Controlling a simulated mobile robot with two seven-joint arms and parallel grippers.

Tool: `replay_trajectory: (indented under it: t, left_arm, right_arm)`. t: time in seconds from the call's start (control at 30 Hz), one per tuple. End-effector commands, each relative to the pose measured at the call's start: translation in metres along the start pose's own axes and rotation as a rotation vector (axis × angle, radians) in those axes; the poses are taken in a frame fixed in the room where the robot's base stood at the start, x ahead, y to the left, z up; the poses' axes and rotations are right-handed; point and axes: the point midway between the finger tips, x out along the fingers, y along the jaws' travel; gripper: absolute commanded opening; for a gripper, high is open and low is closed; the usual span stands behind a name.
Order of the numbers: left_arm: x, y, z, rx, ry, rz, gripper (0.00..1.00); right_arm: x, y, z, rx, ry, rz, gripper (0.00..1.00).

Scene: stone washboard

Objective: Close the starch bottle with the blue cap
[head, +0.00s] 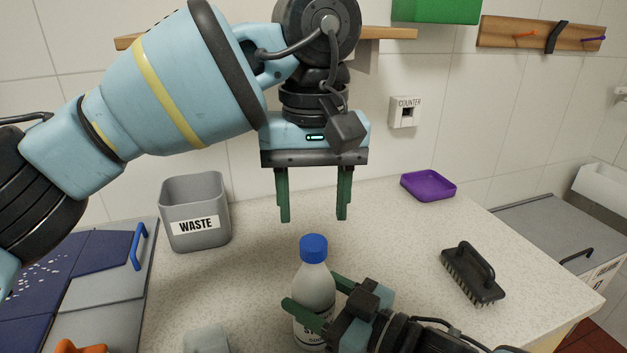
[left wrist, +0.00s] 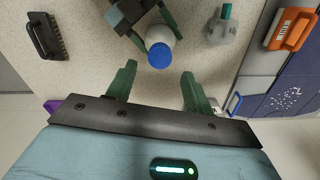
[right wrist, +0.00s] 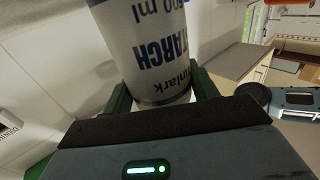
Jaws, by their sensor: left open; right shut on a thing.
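The white starch bottle (head: 315,285) stands upright on the counter in the head view, with the blue cap (head: 313,247) on its top. Whether the cap is tight cannot be told. My right gripper (head: 312,292) is shut around the bottle's body; the right wrist view shows the bottle (right wrist: 145,45) between its fingers, its STARCH label upside down. My left gripper (head: 314,215) is open and empty, pointing down just above the cap. In the left wrist view the cap (left wrist: 160,55) lies beyond the gap between the open fingers (left wrist: 157,85).
A grey WASTE bin (head: 195,212) stands at the back left. A purple tray (head: 428,185) and a black brush (head: 473,275) are on the right. A clear container with a green top (left wrist: 222,28) and an orange tool (left wrist: 290,28) show in the left wrist view.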

Motion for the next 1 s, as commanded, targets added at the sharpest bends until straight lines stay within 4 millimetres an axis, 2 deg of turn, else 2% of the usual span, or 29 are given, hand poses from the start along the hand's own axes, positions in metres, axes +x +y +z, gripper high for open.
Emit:
replay_trajectory:
  t: [1.0]
  left_arm:
    - [-0.015,0.0,0.0,-1.687,0.0,-0.001,0.52]
  right_arm:
    - [0.0,0.0,0.001,0.001,-0.002,0.0,0.0]
